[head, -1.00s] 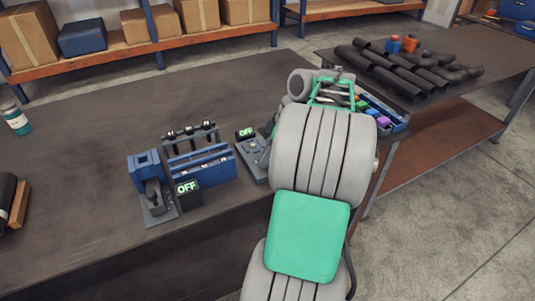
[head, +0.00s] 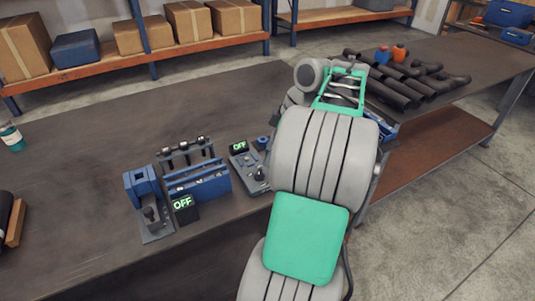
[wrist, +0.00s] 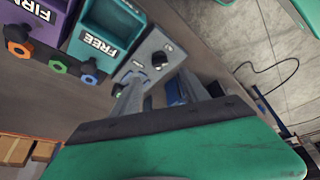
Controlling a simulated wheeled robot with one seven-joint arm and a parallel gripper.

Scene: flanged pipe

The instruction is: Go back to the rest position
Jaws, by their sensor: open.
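My arm reaches from the bottom centre of the head view over the dark workbench (head: 90,120). Its wrist end covers my gripper there. In the wrist view my gripper (wrist: 158,88) has its two grey fingers spread apart, and I see nothing held between them. Beyond the fingers are a grey device with a knob (wrist: 150,55), a teal bin marked FREE (wrist: 112,22) and a purple bin (wrist: 40,22) with a partly cut-off label. Orange, green and blue nut-shaped parts sit along the bins' fronts.
A blue rack (head: 198,183) and blue fixture (head: 143,190), with an OFF display (head: 183,203), stand on the bench left of my arm. A second OFF device (head: 247,165) is close beside the arm. Black pipes (head: 390,88) lie on the right table. The bench's left-middle is clear.

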